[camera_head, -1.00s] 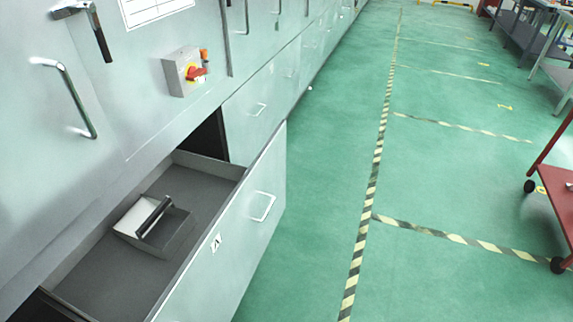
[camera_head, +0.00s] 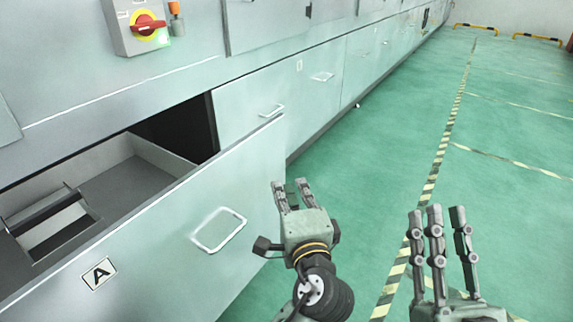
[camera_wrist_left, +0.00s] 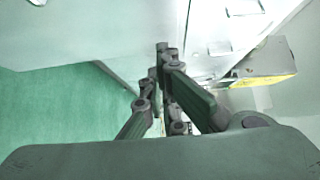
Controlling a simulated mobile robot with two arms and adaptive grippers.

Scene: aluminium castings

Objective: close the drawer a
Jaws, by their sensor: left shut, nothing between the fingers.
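Drawer A (camera_head: 150,250) is pulled out, with its pale front, its "A" label (camera_head: 98,273) and a metal handle (camera_head: 219,230) facing the aisle. My left gripper (camera_head: 291,186) is shut and empty, just right of the drawer front's right end in the head view. I cannot tell whether it touches the front. In the left wrist view its fingers (camera_wrist_left: 163,75) come together beside a pale panel. My right gripper (camera_head: 437,212) is further right over the green floor, with its fingers apart and nothing between them.
A dark grey tray-like insert (camera_head: 50,225) lies inside the drawer. A closed drawer (camera_head: 245,110) with a handle is behind it. A red-and-yellow switch box (camera_head: 142,27) sticks out above. The green floor (camera_head: 400,140) to the right is clear.

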